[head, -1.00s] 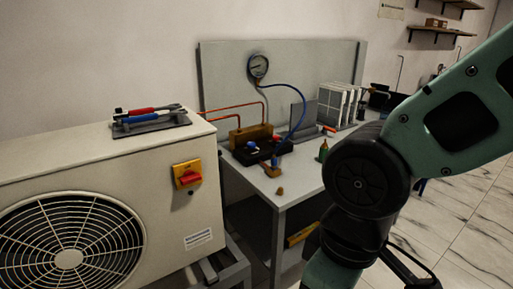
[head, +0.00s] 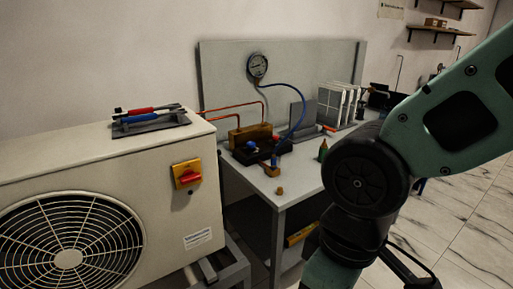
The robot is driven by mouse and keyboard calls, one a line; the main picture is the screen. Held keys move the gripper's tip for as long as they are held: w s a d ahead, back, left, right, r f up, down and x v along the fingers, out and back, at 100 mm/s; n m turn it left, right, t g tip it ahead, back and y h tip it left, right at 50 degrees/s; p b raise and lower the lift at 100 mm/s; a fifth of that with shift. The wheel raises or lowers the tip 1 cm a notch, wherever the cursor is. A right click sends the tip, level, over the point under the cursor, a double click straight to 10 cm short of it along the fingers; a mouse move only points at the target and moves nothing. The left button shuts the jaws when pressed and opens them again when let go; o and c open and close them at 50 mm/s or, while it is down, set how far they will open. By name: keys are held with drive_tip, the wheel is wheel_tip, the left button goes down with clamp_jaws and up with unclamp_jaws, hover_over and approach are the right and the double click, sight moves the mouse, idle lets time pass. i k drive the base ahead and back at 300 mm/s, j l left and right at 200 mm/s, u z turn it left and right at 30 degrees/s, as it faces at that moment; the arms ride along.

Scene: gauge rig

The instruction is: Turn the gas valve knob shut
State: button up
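A small blue knob (head: 252,145) sits on a dark block on the grey bench; I cannot tell whether this is the gas valve knob or how far it is turned. A second blue part with a brass-coloured base (head: 275,166) stands at the lower end of the blue hose (head: 303,108). The hose runs up to a round gauge (head: 258,66) on the back panel. My arm crosses the right side of the head view and bends downward. My gripper does not show, and nothing of mine touches the knob.
A beige fan unit (head: 205,220) with a red and yellow switch (head: 187,174) stands at the left, tools on top. The bench (head: 303,176) also carries white finned panels (head: 337,104), a green-tipped item (head: 323,151) and a brass piece (head: 279,191). Marble-look floor (head: 470,225) is open at right.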

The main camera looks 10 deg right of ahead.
sight(251, 145)
drive_tip(key=i, duration=1.7)
drive_tip(key=j+u, duration=0.05)
drive_tip(key=j, duration=0.1)
